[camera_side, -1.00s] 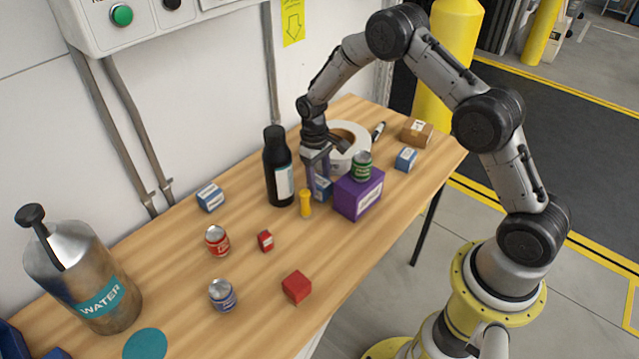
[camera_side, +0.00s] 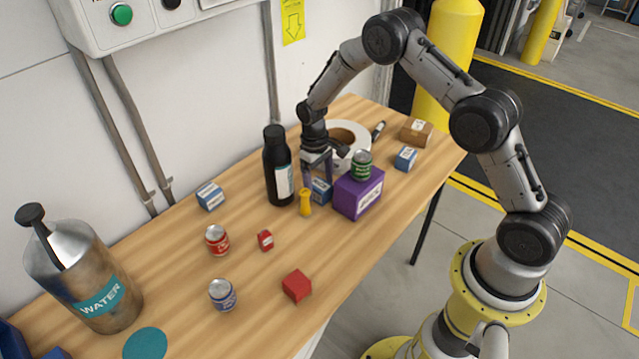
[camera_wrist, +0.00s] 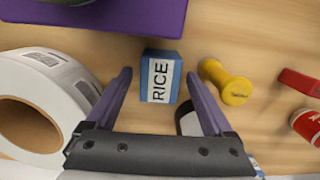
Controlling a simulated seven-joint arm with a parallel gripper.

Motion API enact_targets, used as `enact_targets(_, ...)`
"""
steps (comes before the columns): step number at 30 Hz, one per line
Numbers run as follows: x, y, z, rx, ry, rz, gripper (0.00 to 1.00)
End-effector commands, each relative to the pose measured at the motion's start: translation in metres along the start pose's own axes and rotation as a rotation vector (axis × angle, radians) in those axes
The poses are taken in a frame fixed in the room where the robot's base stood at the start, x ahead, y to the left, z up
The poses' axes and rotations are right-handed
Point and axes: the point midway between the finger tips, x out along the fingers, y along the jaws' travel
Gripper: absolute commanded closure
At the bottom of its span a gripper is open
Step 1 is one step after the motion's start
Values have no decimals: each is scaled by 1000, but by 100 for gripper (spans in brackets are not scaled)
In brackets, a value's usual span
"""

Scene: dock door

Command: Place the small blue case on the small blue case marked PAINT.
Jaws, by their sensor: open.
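A small blue case labelled RICE (camera_wrist: 160,78) stands on the table, and in the side view (camera_side: 321,190) it is left of the purple box, partly hidden. My gripper (camera_side: 318,178) is open and low over this case. In the wrist view my gripper (camera_wrist: 158,76) has its purple fingers on either side of the case, apart from it. A second small blue case (camera_side: 210,197) lies left of the black bottle. A third small blue case (camera_side: 405,158) is at the right, near the brown box. Their labels are too small to read, so I cannot tell which says PAINT.
A purple box (camera_side: 357,196) with a green can (camera_side: 361,165) on top, a yellow peg (camera_side: 305,201), a black bottle (camera_side: 276,168) and a white tape roll (camera_side: 350,158) crowd the gripper. Red blocks and cans lie front left. Bare table surrounds the left blue case.

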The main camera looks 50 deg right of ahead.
Motion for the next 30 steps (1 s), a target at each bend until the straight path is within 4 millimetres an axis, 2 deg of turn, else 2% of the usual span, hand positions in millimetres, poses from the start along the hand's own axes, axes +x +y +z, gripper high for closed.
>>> enact_targets(5,-22,0,-1,0,6,0,13)
enact_targets(12,-71,0,-1,0,6,0,13)
enact_targets(18,-105,0,-1,0,4,0,13)
enact_targets(22,-117,0,0,0,2,0,13)
enact_targets(30,-128,-1,2,0,9,1,13)
